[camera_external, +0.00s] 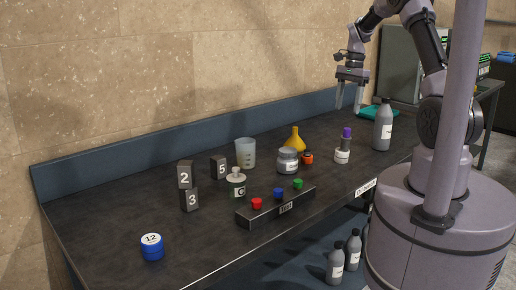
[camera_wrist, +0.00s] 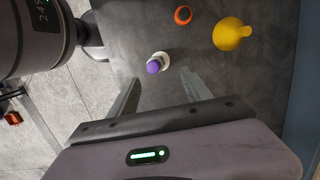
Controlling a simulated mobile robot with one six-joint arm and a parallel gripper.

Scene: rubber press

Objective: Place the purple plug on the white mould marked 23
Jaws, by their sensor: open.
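A purple-topped piece (camera_external: 347,132), likely the purple plug, stands upright with a grey part below it on a white labelled piece (camera_external: 341,157) near the front of the bench. The label is too small to read. In the wrist view the purple top (camera_wrist: 153,67) shows over the white piece (camera_wrist: 164,57), just beyond the fingertips. My gripper (camera_external: 348,108) points down, open and empty, above and behind the purple piece; its fingers also show in the wrist view (camera_wrist: 160,78).
A grey bottle (camera_external: 382,132) stands close right of the purple piece. A yellow funnel (camera_external: 295,141), orange ring (camera_external: 307,158) and jar (camera_external: 287,162) stand to its left. A dark rack (camera_external: 280,208) with coloured caps lies at the front edge. The bench's left front is mostly clear.

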